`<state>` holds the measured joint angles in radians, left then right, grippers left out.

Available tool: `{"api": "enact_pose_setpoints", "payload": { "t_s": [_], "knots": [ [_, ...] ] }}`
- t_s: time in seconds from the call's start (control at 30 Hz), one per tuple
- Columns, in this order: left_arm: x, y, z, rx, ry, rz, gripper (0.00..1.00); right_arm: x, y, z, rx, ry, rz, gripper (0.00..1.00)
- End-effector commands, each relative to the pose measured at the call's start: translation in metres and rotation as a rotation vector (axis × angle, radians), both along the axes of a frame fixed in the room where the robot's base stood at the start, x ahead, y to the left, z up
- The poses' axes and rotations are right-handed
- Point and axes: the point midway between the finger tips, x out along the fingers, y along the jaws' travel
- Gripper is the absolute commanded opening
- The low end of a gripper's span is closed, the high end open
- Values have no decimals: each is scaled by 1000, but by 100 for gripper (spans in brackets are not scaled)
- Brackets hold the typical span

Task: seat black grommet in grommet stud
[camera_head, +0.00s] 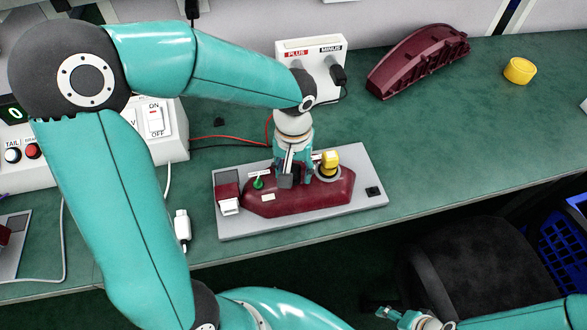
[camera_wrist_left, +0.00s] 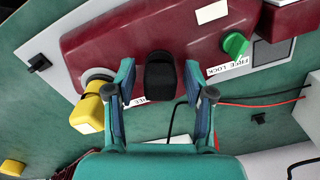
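The black grommet (camera_wrist_left: 160,76) stands at the edge of the dark red lamp (camera_wrist_left: 110,45) in the left wrist view. My left gripper (camera_wrist_left: 159,72) is open, with one finger on each side of the grommet and a visible gap to both. In the head view my left gripper (camera_head: 292,178) points down over the middle of the lamp (camera_head: 310,200), covering most of the grommet. The grommet stud is hidden, so I cannot tell how deep the grommet sits. My right gripper (camera_head: 392,314) is low at the bottom edge, too small to judge.
A green knob (camera_head: 258,183) and a yellow part (camera_head: 330,159) flank the gripper closely on the lamp. The grey fixture plate (camera_head: 357,206) carries the lamp. A plus/minus box (camera_head: 318,60), another red lamp (camera_head: 418,60) and a yellow cap (camera_head: 519,70) stand behind.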

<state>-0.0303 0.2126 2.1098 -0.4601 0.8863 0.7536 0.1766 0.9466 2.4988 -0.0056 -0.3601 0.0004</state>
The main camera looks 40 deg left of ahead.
Motion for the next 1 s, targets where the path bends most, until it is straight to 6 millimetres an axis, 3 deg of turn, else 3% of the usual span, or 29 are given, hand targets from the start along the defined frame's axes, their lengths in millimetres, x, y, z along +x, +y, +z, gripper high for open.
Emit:
{"api": "enact_pose_setpoints", "payload": {
  "t_s": [0.47, 1.0],
  "knots": [
    [1, 0, 9, 0, -3, 0, 62, 0, 0, 1, 0, 0, 0, 64],
    [2, 0, 103, -1, -4, -1, 62, 0, 0, 0, 0, 0, 0, 64]
  ]
}}
